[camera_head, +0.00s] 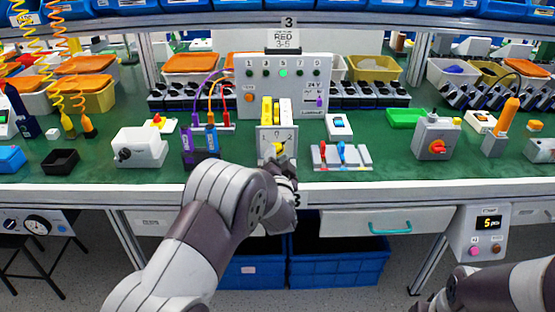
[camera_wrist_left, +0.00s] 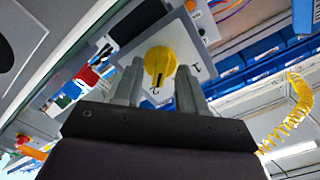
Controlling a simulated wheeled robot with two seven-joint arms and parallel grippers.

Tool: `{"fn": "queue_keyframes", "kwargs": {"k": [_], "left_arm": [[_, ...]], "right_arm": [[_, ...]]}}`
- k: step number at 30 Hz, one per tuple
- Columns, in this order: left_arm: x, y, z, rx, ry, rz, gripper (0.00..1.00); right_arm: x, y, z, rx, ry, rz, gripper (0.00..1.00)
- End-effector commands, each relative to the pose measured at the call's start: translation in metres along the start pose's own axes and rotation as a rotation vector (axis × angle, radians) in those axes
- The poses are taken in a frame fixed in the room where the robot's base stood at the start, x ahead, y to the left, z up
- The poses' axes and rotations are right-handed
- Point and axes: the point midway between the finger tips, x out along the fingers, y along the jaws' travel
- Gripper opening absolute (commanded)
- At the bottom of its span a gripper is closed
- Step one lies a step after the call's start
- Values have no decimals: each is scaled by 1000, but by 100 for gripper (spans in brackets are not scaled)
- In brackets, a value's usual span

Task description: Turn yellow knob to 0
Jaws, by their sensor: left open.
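The yellow knob (camera_head: 279,148) is on a pale switch plate (camera_head: 264,143), upright on the green bench. The plate carries small marks around the knob. In the left wrist view the yellow knob (camera_wrist_left: 160,62) shows with a dark pointer line at its lower edge, toward a small mark on the plate. My left gripper (camera_head: 281,163) is in front of the plate and partly covers the knob. In the wrist view my left gripper (camera_wrist_left: 159,82) is open, one finger on each side of the knob. I cannot tell whether they touch it.
A white box with a black knob (camera_head: 124,154) stands left. A board with red and blue levers (camera_head: 342,156) is close on the right. A grey box with a red knob (camera_head: 438,147) stands further right. A panel with lamps (camera_head: 283,85) rises behind. My right arm is at bottom right.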

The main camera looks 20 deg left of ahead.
Motion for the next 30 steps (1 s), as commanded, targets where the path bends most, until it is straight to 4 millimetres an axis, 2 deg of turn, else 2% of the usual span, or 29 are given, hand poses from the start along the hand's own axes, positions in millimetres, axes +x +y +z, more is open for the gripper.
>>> {"fn": "queue_keyframes", "kwargs": {"k": [7,8,9,11,12,22,30], "left_arm": [[2,0,-1,-1,1,0,40],[2,0,-1,-1,1,0,34],[2,0,-1,-1,1,0,21],[2,0,-1,-1,1,0,1],[1,0,-1,-1,1,0,0],[1,0,0,-32,1,1,0],[1,1,1,-191,0,1,0]], "right_arm": [[0,0,0,0,0,0,43],[0,0,0,0,0,0,43],[0,0,0,0,0,0,43],[0,0,0,0,0,0,43],[0,0,0,0,0,0,43],[2,0,0,0,0,0,43],[9,0,1,0,0,0,43]]}}
